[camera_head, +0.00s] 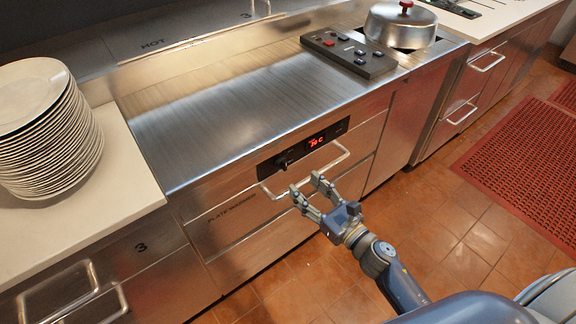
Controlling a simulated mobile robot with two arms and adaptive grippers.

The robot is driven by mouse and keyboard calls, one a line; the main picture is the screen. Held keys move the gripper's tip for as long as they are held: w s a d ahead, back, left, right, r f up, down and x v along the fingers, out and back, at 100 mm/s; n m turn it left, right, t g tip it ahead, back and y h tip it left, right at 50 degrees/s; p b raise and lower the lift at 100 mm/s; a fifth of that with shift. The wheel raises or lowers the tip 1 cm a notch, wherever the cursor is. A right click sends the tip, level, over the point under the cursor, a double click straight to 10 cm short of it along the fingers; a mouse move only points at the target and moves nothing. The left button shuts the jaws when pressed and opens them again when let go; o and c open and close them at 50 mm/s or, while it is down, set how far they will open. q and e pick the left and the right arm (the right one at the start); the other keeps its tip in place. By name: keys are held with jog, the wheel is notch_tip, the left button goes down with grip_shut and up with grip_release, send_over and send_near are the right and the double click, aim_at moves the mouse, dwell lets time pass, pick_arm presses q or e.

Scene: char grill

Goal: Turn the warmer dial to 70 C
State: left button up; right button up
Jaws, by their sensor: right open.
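The plate warmer (228,235) is a steel drawer front with a black control panel (303,147) along its upper edge. The panel has a dark dial (282,161) at its left and a red lit display (316,141) that is too small to read surely. A pale bar handle (340,158) runs just below the panel. My right gripper (306,186) is open and empty in front of the drawer, close to the handle and below and right of the dial. I cannot tell whether its fingers touch the handle. My left gripper is not in view.
A stack of white plates (48,130) stands on the left counter. A dark button box (348,53) and a lidded steel pot (400,24) are at the back right. The steel top (215,110) is clear. A red mat (520,140) lies on the tiled floor.

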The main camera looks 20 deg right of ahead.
aim_at(286, 168)
jog(key=x, duration=0.8)
jog(key=shift+w+f, duration=0.1)
jog(key=shift+w, duration=0.15)
jog(key=c, duration=1.1)
